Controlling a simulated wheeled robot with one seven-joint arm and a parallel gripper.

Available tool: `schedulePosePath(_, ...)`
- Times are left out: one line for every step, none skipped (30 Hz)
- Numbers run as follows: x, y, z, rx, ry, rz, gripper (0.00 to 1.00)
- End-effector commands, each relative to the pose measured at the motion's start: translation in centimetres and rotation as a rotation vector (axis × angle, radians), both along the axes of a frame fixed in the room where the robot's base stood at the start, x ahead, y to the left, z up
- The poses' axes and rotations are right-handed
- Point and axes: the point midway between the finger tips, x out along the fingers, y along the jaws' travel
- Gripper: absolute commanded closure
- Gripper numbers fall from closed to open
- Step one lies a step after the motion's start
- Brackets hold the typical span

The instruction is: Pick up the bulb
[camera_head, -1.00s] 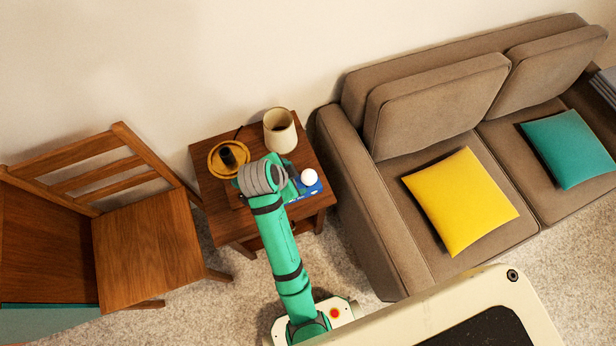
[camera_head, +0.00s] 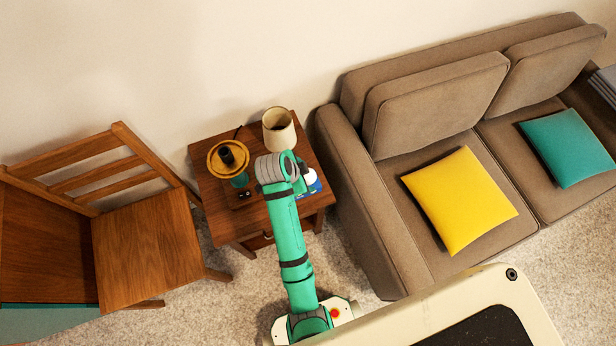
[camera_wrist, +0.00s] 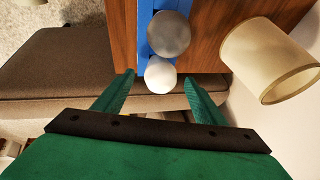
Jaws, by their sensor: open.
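The white round bulb (camera_wrist: 160,74) shows in the wrist view between the tips of my gripper (camera_wrist: 158,77), with a green finger on each side. The fingers are open; whether either touches the bulb I cannot tell. A grey rounded thing (camera_wrist: 168,35) sits right beside the bulb, over a blue flat item (camera_wrist: 146,20). In the head view, the bulb (camera_head: 309,175) shows as a small white patch at the right side of the wooden side table (camera_head: 204,192), partly hidden by my arm. My fingertips are mostly hidden there.
A cream lampshade (camera_head: 279,130) stands at the table's back, close to my gripper; it also shows in the wrist view (camera_wrist: 262,62). A round wooden lamp base (camera_head: 213,163) with a dark socket is at the left. A sofa (camera_head: 360,200) and a chair (camera_head: 150,240) flank the table.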

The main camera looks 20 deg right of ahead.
Motion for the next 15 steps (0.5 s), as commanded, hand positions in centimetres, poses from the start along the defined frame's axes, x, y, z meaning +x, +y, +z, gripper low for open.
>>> schedulePosePath(0.1, -0.3, -0.6, 0.0, 0.001, 0.0, 0.35)
schedulePosePath(0.2, -0.4, -1.0, 0.0, 0.002, 0.0, 0.35)
schedulePosePath(0.3, -0.5, -1.3, 0.0, 0.0, 0.0, 0.35)
schedulePosePath(0.4, -0.6, -1.5, 0.0, -0.001, 0.001, 0.35)
schedulePosePath(0.4, -0.6, -1.7, 0.001, 0.001, 0.002, 0.35)
schedulePosePath(0.5, -0.7, -1.8, 0.001, 0.001, 0.002, 0.35)
schedulePosePath(0.5, -0.7, -1.9, 0.001, 0.0, 0.002, 0.35)
schedulePosePath(0.5, -0.7, -1.9, 0.001, 0.0, 0.002, 0.35)
schedulePosePath(0.5, -0.7, -1.9, 0.001, 0.0, 0.002, 0.35)
schedulePosePath(0.5, -0.7, -1.9, 0.0, -0.001, 0.003, 0.35)
schedulePosePath(0.5, -0.7, -1.9, 0.0, -0.001, 0.003, 0.35)
schedulePosePath(0.5, -0.7, -1.9, 0.0, -0.001, 0.003, 0.35)
schedulePosePath(0.5, -0.7, -1.9, -0.001, -0.001, 0.003, 0.35)
schedulePosePath(0.5, -0.7, -1.9, -0.001, -0.001, 0.003, 0.4)
schedulePosePath(0.5, -0.7, -1.9, -0.001, -0.001, 0.003, 0.5)
